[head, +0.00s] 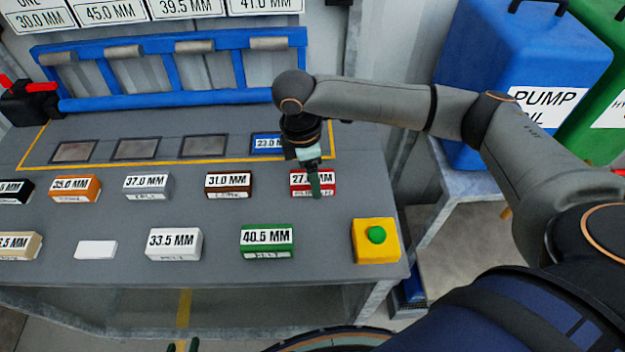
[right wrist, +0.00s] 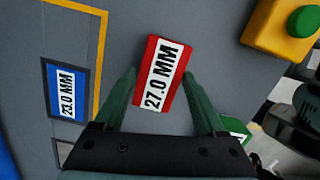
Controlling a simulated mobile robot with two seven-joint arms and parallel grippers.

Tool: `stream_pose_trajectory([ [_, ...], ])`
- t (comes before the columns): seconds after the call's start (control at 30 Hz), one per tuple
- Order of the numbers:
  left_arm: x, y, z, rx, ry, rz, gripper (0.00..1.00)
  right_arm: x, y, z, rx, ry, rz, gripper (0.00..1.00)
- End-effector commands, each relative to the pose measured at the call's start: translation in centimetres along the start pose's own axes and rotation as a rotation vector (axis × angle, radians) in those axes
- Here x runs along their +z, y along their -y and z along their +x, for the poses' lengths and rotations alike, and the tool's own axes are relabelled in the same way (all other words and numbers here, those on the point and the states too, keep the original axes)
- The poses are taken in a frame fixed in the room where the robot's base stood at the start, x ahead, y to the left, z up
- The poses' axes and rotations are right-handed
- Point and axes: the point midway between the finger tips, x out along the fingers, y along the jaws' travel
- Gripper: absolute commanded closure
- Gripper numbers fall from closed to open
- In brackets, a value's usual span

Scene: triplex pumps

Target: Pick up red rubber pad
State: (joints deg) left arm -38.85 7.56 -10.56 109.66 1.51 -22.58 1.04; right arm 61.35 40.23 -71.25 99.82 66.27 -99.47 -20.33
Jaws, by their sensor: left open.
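The red rubber pad (head: 327,183), with a white 27.0 MM label, lies on the grey bench at the right end of the back row. My right gripper (head: 315,185) points down over it and covers part of its label. In the right wrist view the red pad (right wrist: 160,75) lies tilted between the spread green fingers of the right gripper (right wrist: 159,73). The right fingertip looks close to the pad's edge; I cannot tell whether it touches. Two green fingertips of my left gripper (head: 183,346) show at the bottom edge, apart and empty.
A blue 23.0 MM pad (head: 267,143) sits in the yellow-outlined area behind, beside several empty dark slots. A brown 31.0 MM pad (head: 228,185) lies left of the red one. A green 40.5 MM pad (head: 267,241) and a yellow button box (head: 376,246) stand in front.

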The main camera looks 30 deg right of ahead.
Motion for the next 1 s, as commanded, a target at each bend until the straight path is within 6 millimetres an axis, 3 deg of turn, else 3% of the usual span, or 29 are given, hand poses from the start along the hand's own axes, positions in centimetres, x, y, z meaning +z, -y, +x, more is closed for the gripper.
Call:
stream_pose_trajectory([
  [0.07,0.0,0.0,0.0,0.000,0.000,0.000,0.50,0.0,0.0,0.0,0.000,0.000,0.000,0.37],
  [0.57,0.0,0.0,0.0,0.000,0.000,0.000,0.50,0.0,0.0,0.0,0.000,0.000,0.000,0.93],
  [1.0,0.0,0.0,0.0,0.000,0.000,0.000,0.50,0.1,-0.1,-1.1,0.002,-0.003,0.000,0.95],
])
